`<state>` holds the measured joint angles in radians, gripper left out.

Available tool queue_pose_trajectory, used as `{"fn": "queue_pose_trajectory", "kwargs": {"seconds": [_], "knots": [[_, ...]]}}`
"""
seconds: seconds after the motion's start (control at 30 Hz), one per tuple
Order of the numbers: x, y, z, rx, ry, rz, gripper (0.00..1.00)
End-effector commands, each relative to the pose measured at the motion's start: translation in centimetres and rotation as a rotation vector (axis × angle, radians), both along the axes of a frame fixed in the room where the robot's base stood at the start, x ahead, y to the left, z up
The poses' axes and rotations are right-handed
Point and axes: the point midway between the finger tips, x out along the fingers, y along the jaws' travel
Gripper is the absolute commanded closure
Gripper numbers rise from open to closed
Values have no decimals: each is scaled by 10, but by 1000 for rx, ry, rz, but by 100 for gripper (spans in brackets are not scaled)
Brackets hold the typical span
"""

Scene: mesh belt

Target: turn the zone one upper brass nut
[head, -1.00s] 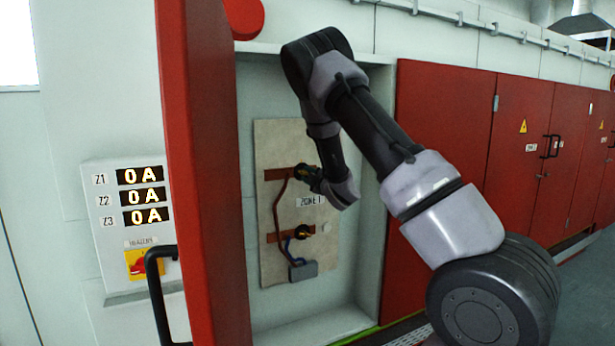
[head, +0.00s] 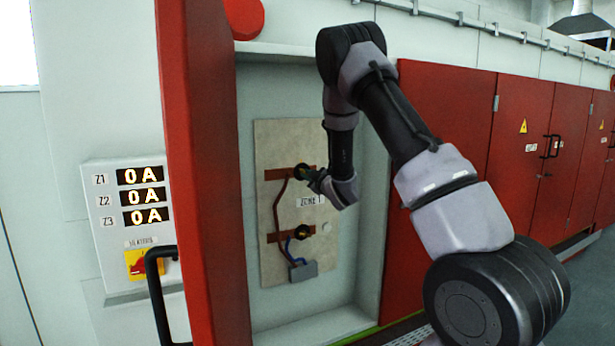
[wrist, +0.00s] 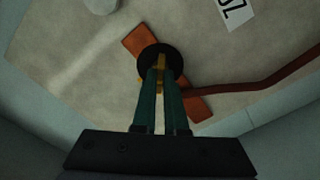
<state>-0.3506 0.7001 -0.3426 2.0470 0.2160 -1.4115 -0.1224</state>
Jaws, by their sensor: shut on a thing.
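The zone one upper brass nut (wrist: 161,61) shows in the wrist view as a brassy piece between my fingertips, on a dark round base over a copper bar (wrist: 195,103). My gripper (wrist: 161,78) is shut on this nut, its two green fingers on either side. In the head view my gripper (head: 309,176) reaches the upper terminal on the ZONE 1 board (head: 268,138), and the fingers partly hide the nut. The lower brass nut (head: 302,232) sits on the lower copper bar, untouched.
The red cabinet door (head: 207,180) stands open at left. A grey block (head: 303,271) with wires hangs below the lower terminal. The display panel (head: 129,225) reads 0 A for Z1, Z2 and Z3. Closed red doors (head: 515,150) line the right.

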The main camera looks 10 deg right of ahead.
Motion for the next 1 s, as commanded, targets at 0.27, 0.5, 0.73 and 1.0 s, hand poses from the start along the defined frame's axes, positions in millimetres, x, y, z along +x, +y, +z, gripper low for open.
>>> {"fn": "queue_pose_trajectory", "kwargs": {"seconds": [0.27,0.5,0.73,1.0], "knots": [[0,-2,0,255,68,-3,100],[0,-2,-1,464,126,-3,100],[0,-2,-1,622,168,-2,100],[0,-1,-1,732,199,-2,100]]}}
